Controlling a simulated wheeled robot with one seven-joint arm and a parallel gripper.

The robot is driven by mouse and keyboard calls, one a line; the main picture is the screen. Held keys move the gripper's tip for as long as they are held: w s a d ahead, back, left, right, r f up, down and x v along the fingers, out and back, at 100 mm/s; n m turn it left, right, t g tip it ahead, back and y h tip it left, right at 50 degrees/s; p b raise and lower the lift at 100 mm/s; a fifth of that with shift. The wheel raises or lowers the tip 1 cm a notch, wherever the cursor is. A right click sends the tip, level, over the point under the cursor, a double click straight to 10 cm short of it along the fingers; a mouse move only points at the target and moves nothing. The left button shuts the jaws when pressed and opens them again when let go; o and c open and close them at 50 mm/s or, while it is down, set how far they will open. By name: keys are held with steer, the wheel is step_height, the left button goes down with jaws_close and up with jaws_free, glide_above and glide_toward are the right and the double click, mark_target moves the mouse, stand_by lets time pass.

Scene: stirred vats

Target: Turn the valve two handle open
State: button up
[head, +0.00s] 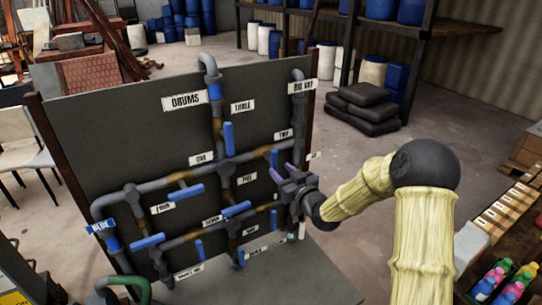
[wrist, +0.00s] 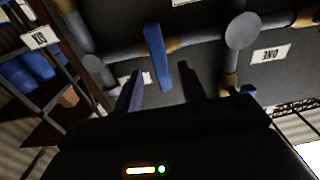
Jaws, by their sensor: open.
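The valve two handle (head: 274,159) is a blue lever below the "TWO" label (head: 284,134) on the right side of the dark pipe panel (head: 120,85). It stands roughly upright, across its near-horizontal pipe. My gripper (head: 282,172) is in front of the panel, close to this handle, with its jaws apart. In the wrist view, a blue handle (wrist: 156,58) appears between the two open fingertips (wrist: 160,70), its end reaching into the gap. I see no clear contact. The wrist view is turned over, with its labels upside down.
Other blue handles sit close by: one by the "THREE" label (head: 228,138), one at lower left (head: 185,192), one at lower middle (head: 236,209). Grey pipes (head: 300,105) run over the panel around my gripper. Black sacks (head: 362,105) and shelves stand behind; crates are at right.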

mark_target(276, 165)
steer(key=p+x, duration=0.2)
steer(key=x, duration=0.4)
steer(key=shift+w+a+r+p, duration=0.1)
steer(key=shift+a+p, duration=0.05)
steer(key=shift+p, duration=0.15)
steer(key=shift+w+a, duration=0.25)
steer(key=shift+w, duration=0.15)
jaws_close()
